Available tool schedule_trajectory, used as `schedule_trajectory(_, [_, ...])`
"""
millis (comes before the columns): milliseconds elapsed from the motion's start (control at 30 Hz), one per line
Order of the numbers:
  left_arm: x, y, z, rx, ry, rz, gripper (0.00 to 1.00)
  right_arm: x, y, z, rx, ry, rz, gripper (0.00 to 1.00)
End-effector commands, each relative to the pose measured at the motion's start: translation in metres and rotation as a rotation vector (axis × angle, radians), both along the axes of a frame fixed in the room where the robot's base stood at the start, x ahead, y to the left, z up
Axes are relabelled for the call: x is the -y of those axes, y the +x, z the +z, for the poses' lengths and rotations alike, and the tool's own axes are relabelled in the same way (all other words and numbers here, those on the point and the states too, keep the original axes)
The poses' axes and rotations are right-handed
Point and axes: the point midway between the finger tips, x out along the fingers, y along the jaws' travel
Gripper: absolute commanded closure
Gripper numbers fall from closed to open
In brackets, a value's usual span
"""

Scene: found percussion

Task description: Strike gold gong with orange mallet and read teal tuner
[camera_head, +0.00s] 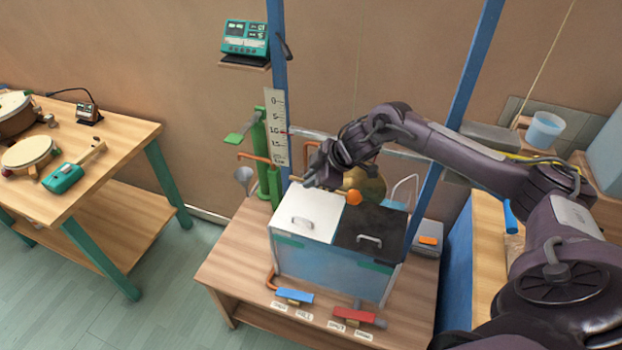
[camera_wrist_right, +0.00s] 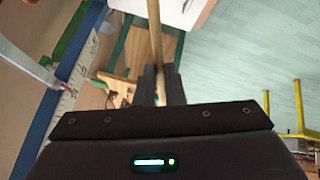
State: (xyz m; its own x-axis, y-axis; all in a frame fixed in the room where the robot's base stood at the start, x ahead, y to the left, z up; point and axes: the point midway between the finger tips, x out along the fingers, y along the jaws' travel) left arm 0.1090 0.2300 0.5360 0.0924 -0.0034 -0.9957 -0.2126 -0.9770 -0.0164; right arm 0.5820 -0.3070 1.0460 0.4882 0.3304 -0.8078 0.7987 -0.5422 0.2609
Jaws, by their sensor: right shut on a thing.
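The gold gong (camera_head: 371,184) hangs behind the tank between the blue posts, partly hidden by my right arm. The orange mallet (camera_head: 353,198) shows its round orange head just in front of the gong's lower left part; I cannot tell whether they touch. My right gripper (camera_head: 312,180) is shut on the mallet's handle, above the tank's white lid. In the right wrist view, the wooden handle (camera_wrist_right: 155,38) runs between the gripper's fingers (camera_wrist_right: 161,86). The teal tuner (camera_head: 245,37) sits on a small wall shelf at the upper left; its readout is too small to read. My left gripper is out of view.
A tank with a white lid (camera_head: 308,213) and a black lid (camera_head: 372,231) stands on the wooden table (camera_head: 235,270) below my gripper. A ruled scale (camera_head: 275,125) and green pipes stand close at left. Another table (camera_head: 110,150) holds drums at far left.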

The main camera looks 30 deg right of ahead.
Motion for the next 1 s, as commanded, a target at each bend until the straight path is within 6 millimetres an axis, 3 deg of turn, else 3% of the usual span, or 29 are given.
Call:
schedule_trajectory(233, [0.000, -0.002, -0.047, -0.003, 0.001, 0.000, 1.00, 0.054, 0.033, -0.015, 0.083, -0.090, 0.141, 1.00])
schedule_trajectory(367, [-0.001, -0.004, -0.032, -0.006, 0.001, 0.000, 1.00, 0.046, 0.025, -0.007, 0.076, -0.091, 0.149, 1.00])
schedule_trajectory(633, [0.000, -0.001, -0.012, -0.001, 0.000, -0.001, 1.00, 0.008, -0.008, -0.006, 0.076, -0.091, 0.148, 1.00])
schedule_trajectory(1000, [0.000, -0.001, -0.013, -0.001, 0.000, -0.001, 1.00, 0.005, -0.009, -0.008, 0.077, -0.089, 0.145, 1.00])
